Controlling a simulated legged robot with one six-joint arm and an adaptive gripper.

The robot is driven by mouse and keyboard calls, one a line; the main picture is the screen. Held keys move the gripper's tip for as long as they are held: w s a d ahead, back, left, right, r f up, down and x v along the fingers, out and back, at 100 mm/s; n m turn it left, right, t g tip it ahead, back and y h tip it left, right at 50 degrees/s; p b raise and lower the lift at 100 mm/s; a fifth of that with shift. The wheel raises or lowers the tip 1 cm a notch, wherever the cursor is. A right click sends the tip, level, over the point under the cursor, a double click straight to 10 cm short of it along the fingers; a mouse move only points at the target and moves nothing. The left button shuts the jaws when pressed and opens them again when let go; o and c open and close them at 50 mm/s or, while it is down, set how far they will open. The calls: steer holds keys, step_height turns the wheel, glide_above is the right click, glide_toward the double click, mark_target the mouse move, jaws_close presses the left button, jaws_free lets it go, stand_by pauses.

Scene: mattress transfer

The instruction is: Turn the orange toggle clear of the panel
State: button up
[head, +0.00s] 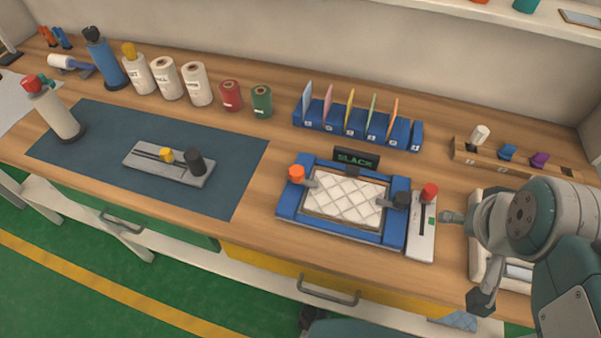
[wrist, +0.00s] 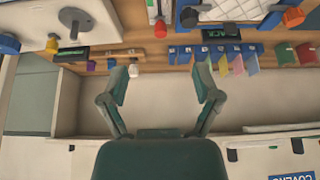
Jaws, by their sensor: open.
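The orange toggle (head: 297,173) stands at the back left corner of a blue frame (head: 290,202). Its grey arm reaches over the edge of the white quilted panel (head: 345,197) in the frame. A black toggle (head: 402,199) sits at the panel's right side. In the wrist view, which is upside down, the orange toggle (wrist: 293,17) is at the top right and the black toggle (wrist: 189,17) is left of it. My gripper (wrist: 162,84) is open and empty, its fingers apart and clear of both toggles. In the head view my arm is at the right; its fingertips are not clearly visible.
A black "SLACK" sign (head: 356,157) stands behind the frame. A red-knobbed slider unit (head: 422,232) adjoins its right side. A blue rack (head: 352,135) of coloured cards and a wooden peg rack (head: 520,165) are behind. The dark mat (head: 90,160) on the left has free room.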

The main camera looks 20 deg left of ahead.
steer(key=w+a+r+m+g, duration=0.1)
steer(key=w+a+m+g, duration=0.1)
steer(key=w+a, duration=0.5)
steer(key=m+g, duration=0.4)
steer(key=m, duration=0.1)
glide_above(297, 170)
step_height(297, 170, down, 7)
step_height(297, 170, down, 11)
steer(key=shift+a+f, duration=0.1)
jaws_close()
